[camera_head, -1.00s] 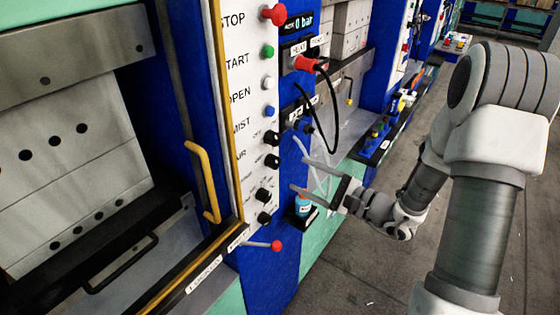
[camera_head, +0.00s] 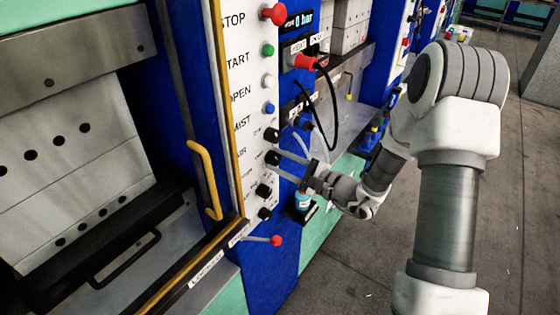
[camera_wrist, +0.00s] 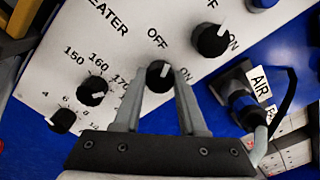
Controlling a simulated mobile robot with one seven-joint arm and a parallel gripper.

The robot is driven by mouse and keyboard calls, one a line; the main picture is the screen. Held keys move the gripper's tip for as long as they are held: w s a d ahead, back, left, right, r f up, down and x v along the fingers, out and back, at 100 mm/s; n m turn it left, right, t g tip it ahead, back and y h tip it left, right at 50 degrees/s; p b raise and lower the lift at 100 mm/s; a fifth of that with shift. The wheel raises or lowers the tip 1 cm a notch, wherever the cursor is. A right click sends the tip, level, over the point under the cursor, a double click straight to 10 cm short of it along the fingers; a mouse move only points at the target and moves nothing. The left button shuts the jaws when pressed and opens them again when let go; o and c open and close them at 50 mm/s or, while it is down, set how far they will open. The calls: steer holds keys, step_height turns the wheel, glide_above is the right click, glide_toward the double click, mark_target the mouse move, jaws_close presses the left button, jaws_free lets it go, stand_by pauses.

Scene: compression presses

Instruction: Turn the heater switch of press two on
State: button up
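The heater switch is a black round knob with a white mark (camera_wrist: 158,78), on the white panel beside the "EATER" lettering. Its mark points between the OFF and ON labels. In the head view it appears as a black knob (camera_head: 271,158) on the panel. My gripper (camera_head: 276,159) is open at the panel, pointing left. I cannot tell how far the tips are from the panel. No press number is readable.
Another OFF/ON knob (camera_wrist: 211,40) is close above the switch, and a temperature dial (camera_wrist: 92,91) close below. A black air connector (camera_wrist: 240,105) is to the right. A red-tipped lever (camera_head: 276,240) and yellow handle (camera_head: 205,180) stick out. The floor at right is clear.

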jaws_close()
steer(key=shift+m, duration=0.4)
steer(key=m, duration=0.4)
steer(key=shift+m+p, duration=0.3)
steer(key=shift+m, duration=0.1)
steer(key=m+p, duration=0.1)
steer(key=m, duration=0.2)
steer(key=shift+r, duration=0.1)
steer(key=shift+m+p, duration=0.8)
steer(key=shift+m, duration=0.9)
steer(key=o, duration=0.6)
jaws_free()
